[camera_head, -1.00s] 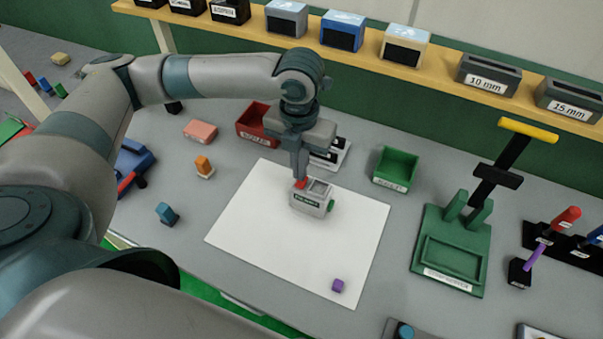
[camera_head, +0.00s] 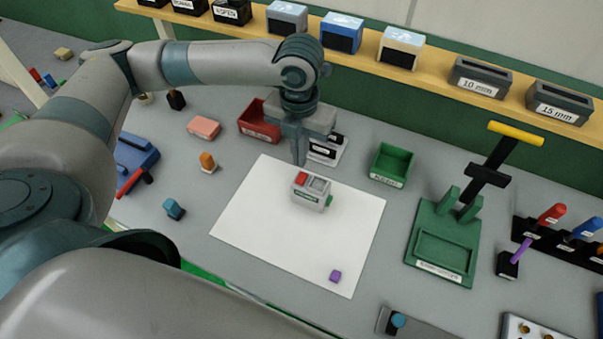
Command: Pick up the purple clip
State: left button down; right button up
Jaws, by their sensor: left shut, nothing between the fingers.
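The purple clip (camera_head: 335,276) is a small block lying on the white sheet (camera_head: 260,225), near the sheet's lower right corner. My left gripper (camera_head: 299,162) points down above the sheet's far edge, just behind the grey box with a red piece in it (camera_head: 311,190). Its fingers are together with nothing seen between them. It is well apart from the purple clip, which lies nearer the front and a little to the right. My right gripper does not show.
A red bin (camera_head: 258,129) and a green bin (camera_head: 391,165) stand behind the sheet. A green press with a yellow handle (camera_head: 440,245) stands to the right, beside a tool rack (camera_head: 560,245). An orange clip (camera_head: 207,161) and a blue clip (camera_head: 173,209) lie left. The sheet around the purple clip is clear.

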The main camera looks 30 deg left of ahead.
aim_at(334, 276)
jog(key=k, duration=2)
